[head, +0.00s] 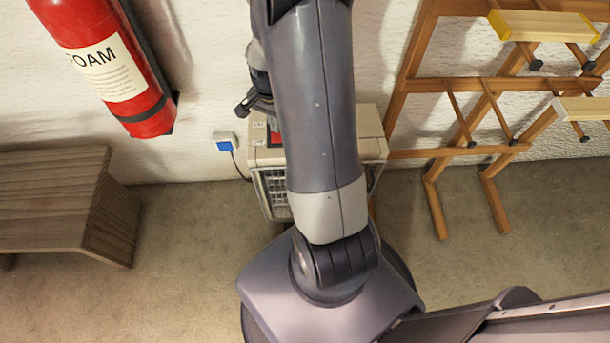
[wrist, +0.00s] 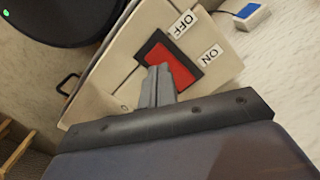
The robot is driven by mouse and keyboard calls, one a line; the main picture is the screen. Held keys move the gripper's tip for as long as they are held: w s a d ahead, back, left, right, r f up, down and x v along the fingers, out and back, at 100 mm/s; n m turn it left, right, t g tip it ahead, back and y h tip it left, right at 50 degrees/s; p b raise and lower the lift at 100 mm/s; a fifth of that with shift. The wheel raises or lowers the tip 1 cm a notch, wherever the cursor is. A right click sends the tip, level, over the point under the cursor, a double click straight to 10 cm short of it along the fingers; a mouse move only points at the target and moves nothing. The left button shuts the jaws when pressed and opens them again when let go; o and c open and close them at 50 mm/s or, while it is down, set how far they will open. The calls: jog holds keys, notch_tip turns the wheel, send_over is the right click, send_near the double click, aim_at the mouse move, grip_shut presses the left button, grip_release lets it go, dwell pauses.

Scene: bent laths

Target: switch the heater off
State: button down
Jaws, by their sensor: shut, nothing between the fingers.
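The heater (head: 373,147) is a pale box with a wire grille at its front, standing by the wall. My arm hides much of it in the head view. In the wrist view its pale top panel (wrist: 118,50) carries a red rocker switch (wrist: 183,72) in a dark frame. An OFF label (wrist: 183,24) and an ON label (wrist: 211,55) sit beside the switch. My gripper (wrist: 160,72) is shut and empty, its fingertips over the near edge of the switch and hiding part of it. I cannot tell whether they touch it, or which way the rocker is tipped.
A blue and white wall socket box (head: 225,142) with a cable is left of the heater. A red foam extinguisher (head: 150,118) hangs on the wall at the left, above a wooden bench (head: 50,195). A wooden rack (head: 400,100) with bent laths stands close on the right.

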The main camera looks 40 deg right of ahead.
notch_tip(320, 180, up, 4)
jog(key=p, duration=0.3)
jog(key=shift+r, duration=0.25)
jog(key=shift+f, duration=0.1)
notch_tip(320, 180, down, 7)
jog(key=b, duration=0.6)
jog(key=shift+r+p, duration=0.25)
jog(key=shift+p, duration=0.1)
